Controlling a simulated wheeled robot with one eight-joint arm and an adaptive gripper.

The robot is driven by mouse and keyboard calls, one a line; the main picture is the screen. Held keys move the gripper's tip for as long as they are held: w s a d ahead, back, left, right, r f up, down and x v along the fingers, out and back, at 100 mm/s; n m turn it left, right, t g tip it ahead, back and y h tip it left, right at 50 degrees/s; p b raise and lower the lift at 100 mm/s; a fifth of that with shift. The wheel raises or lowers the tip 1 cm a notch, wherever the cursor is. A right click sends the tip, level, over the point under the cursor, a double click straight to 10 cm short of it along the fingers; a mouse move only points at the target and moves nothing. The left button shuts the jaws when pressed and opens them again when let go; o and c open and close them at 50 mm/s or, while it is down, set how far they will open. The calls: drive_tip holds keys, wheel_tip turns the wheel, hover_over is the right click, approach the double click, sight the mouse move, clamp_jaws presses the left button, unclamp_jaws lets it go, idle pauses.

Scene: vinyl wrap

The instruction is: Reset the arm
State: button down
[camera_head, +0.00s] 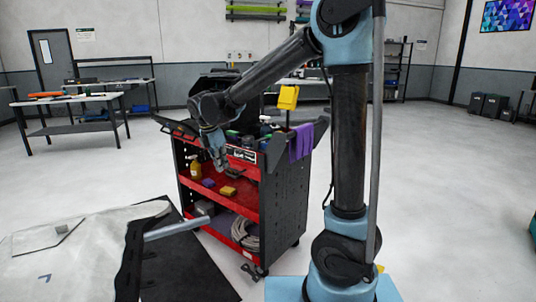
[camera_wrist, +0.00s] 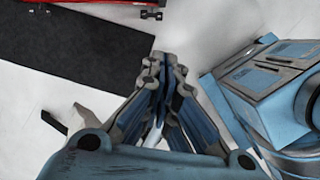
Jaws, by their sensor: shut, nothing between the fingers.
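My arm stands at the right of the head view and reaches left and down. My gripper (camera_head: 221,165) hangs with its fingers pointing down, in front of the red and black cart (camera_head: 268,207) in the picture. In the wrist view my gripper (camera_wrist: 163,58) has its blue-grey fingers together with nothing between them. I cannot tell how far the fingertips are from the cart.
The cart holds a yellow bottle (camera_head: 195,167), a yellow block (camera_head: 228,191) and a purple cloth (camera_head: 301,142). A black mat (camera_head: 190,270) and a light sheet (camera_head: 70,265) lie lower left. A workbench (camera_head: 70,98) stands back left. Open floor (camera_head: 440,190) shows at right.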

drive_tip(key=s+d+m, duration=0.4)
drive_tip(key=d+m, duration=0.2)
drive_tip(key=d, duration=0.6)
drive_tip(key=s+d+m, duration=0.3)
drive_tip(key=d+m, duration=0.3)
drive_tip(key=d, duration=0.6)
drive_tip(key=s+d+f+m+y, duration=0.1)
drive_tip(key=s+d+f+m, duration=0.3)
drive_tip(key=s+d+m, duration=0.2)
drive_tip(key=s+d+f+m, duration=0.5)
drive_tip(key=s+d+m, duration=0.1)
drive_tip(key=s+m, duration=0.2)
drive_tip(key=shift+s+d+f+y, duration=0.3)
drive_tip(key=shift+s+y, duration=0.1)
drive_tip(key=shift+s, duration=0.4)
drive_tip(key=shift+w+f, duration=0.2)
drive_tip(key=shift+w, duration=0.25)
